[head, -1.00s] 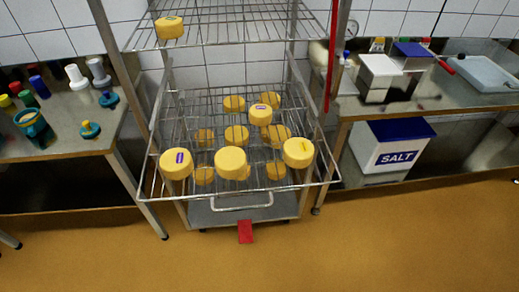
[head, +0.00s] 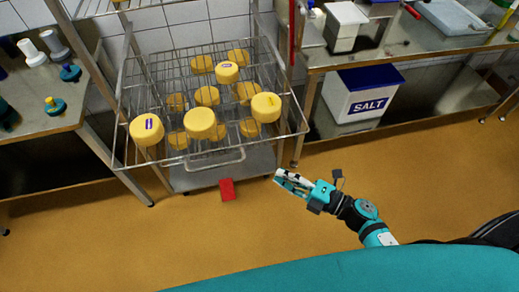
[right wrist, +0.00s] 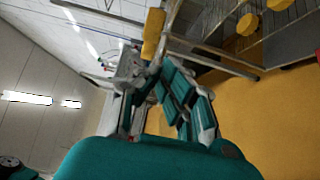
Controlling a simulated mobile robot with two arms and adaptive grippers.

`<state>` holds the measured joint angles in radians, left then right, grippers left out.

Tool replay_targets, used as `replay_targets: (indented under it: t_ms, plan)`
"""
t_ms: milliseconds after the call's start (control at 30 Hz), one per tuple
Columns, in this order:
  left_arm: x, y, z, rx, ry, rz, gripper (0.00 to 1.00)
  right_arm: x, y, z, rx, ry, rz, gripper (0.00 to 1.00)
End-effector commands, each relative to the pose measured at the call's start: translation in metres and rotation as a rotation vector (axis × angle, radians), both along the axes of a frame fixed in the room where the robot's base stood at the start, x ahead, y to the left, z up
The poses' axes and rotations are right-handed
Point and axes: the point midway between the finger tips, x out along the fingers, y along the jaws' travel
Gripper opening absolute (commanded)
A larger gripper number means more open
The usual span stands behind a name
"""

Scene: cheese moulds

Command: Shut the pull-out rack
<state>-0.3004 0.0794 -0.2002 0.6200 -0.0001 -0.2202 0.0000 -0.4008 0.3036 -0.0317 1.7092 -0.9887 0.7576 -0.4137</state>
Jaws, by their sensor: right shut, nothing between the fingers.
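The pull-out rack (head: 270,141) is a wire shelf that stands out from its metal frame toward me. Several yellow cheeses sit on it, among them a front-middle one (head: 200,123). A wire handle (head: 215,164) hangs at its front edge. My right gripper (head: 279,177) is shut and empty, over the floor to the right of the handle and apart from it. In the right wrist view its fingers (right wrist: 160,75) show close up, with part of a wire rack and cheeses at the upper right. My left gripper is not in view.
A red object (head: 227,189) lies on the floor before the rack. A steel table (head: 60,128) stands left. Another bench at right holds a white container (head: 344,25), with a SALT bin (head: 360,95) under it.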

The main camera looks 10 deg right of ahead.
Motion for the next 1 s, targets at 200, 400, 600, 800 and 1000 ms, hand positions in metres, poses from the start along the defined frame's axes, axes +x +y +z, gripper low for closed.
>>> replay_targets:
  t_ms: [200, 400, 600, 800, 1000]
  plan:
    - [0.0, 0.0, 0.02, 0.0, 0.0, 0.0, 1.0, 0.036, 0.035, 0.005, 0.006, 0.001, -0.002, 0.0]
    - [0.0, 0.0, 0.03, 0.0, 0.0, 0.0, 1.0, 0.067, 0.049, 0.004, 0.002, 0.001, -0.005, 0.0]
    - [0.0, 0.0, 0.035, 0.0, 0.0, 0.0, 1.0, 0.086, 0.049, 0.001, 0.004, 0.002, -0.003, 0.0]
    - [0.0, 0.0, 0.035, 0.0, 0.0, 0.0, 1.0, 0.09, 0.049, 0.0, 0.003, 0.004, -0.003, 0.0]
    - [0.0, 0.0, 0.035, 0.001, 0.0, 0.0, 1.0, 0.089, 0.049, 0.0, 0.004, 0.004, -0.003, 0.0]
